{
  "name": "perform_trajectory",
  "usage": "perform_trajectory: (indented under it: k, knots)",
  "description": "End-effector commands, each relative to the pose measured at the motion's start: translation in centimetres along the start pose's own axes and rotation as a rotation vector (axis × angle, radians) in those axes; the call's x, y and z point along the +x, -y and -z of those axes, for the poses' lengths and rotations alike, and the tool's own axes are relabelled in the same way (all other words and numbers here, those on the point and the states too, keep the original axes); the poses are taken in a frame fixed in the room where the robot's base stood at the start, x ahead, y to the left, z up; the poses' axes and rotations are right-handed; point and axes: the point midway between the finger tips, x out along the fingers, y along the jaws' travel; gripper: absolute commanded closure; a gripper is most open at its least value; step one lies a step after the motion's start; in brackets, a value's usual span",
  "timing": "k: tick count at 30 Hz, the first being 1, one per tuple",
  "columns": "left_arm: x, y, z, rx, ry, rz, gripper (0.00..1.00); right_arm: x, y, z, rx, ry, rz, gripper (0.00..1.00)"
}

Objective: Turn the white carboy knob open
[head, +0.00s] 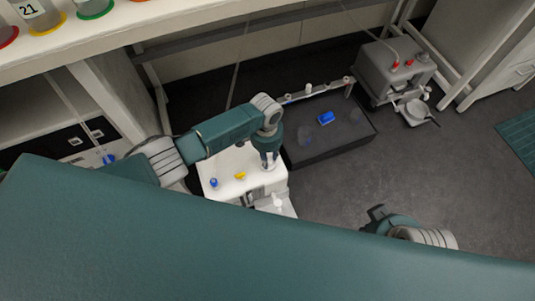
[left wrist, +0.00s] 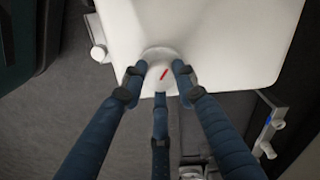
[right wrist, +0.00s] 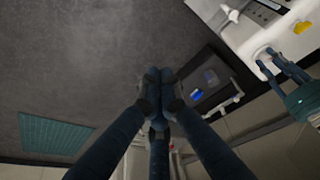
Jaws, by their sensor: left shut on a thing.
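The white carboy (head: 222,163) stands on the floor below my left arm, with its white top facing up. Its round white knob (left wrist: 153,56), with a red mark, shows in the left wrist view at the edge of the top. My left gripper (left wrist: 161,76) is shut around this knob, with fingers on both sides of it. In the head view the left gripper (head: 268,163) points down and hides most of the knob. My right gripper (head: 378,214) is apart from the carboy, over bare floor. In the right wrist view its fingertips (right wrist: 161,78) are together and empty.
A dark low tray (head: 335,143) with a blue piece (head: 326,118) lies behind to the right. A grey pump unit (head: 392,68) stands farther back.

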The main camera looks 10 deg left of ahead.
Motion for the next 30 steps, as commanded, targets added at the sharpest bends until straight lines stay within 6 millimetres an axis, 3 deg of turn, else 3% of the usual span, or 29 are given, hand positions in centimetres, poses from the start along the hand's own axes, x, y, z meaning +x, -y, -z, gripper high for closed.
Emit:
perform_trajectory:
  k: [9,15,21,30]
  knots:
    - [-0.3,-0.2,-0.3,-0.253,0.002,-0.002,0.97,9.1,0.5,-1.7,-0.006,0.057,0.009,1.00]
    - [-0.2,-0.1,-0.3,-0.424,-0.002,-0.001,0.97,13.3,0.8,-3.7,-0.010,0.078,0.013,1.00]
    - [-0.1,-0.1,-0.3,-0.555,-0.006,0.000,0.97,15.8,0.9,-5.5,-0.013,0.092,0.015,1.00]
    - [0.1,-0.1,-0.3,-0.662,-0.010,0.002,0.97,17.6,1.1,-7.1,-0.015,0.102,0.017,1.00]
